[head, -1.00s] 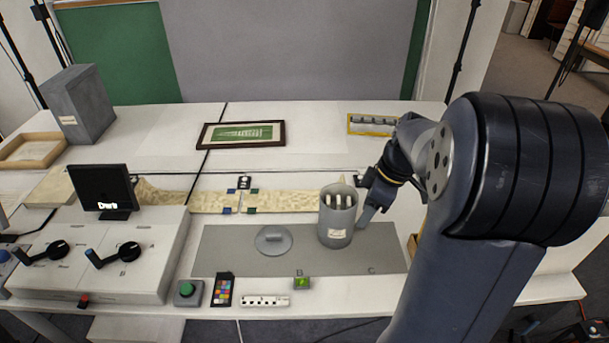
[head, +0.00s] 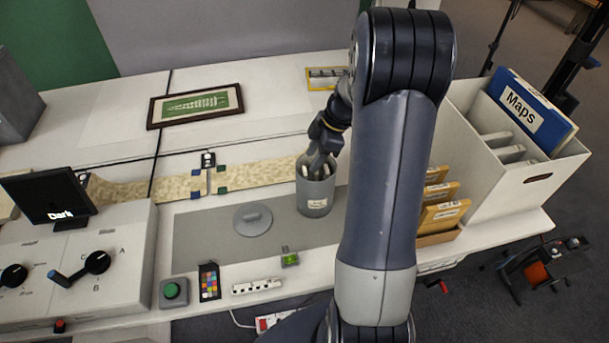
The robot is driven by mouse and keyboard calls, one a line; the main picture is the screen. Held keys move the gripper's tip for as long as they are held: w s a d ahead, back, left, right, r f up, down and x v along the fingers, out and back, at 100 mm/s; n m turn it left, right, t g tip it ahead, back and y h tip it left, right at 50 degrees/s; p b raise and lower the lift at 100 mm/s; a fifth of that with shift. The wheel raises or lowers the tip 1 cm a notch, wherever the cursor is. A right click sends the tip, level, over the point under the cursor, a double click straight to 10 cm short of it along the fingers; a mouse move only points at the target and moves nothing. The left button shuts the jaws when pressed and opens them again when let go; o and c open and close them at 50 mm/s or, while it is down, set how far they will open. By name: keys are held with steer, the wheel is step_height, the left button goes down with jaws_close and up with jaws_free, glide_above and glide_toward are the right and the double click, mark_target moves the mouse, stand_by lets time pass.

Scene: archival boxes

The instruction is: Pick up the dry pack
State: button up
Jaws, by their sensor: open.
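A grey cylindrical canister (head: 315,199) with a small pale label stands upright on the grey mat (head: 195,243). Pale pieces show in its open mouth, perhaps the dry pack, but I cannot read any marking on them. My gripper (head: 316,171) points down at the canister's mouth, among or just above the pale pieces. It is open; its fingertips are small and partly hidden, so I cannot tell whether it touches anything. A round grey lid (head: 252,219) with a handle lies on the mat left of the canister.
A white box (head: 507,190) with a blue Maps folder (head: 527,112) and tan packets (head: 443,190) stand to the right. A small screen (head: 48,199), a green button (head: 171,291) and a colour card (head: 209,281) are left and front. A framed picture (head: 195,105) lies behind.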

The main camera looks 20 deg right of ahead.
mark_target(305, 177)
steer(key=shift+p+x, duration=0.4)
steer(key=shift+x, duration=1.55)
steer(key=shift+s+d, duration=0.15)
steer(key=shift+c, duration=0.4)
steer(key=c, duration=0.5)
steer(key=shift+c, duration=0.2)
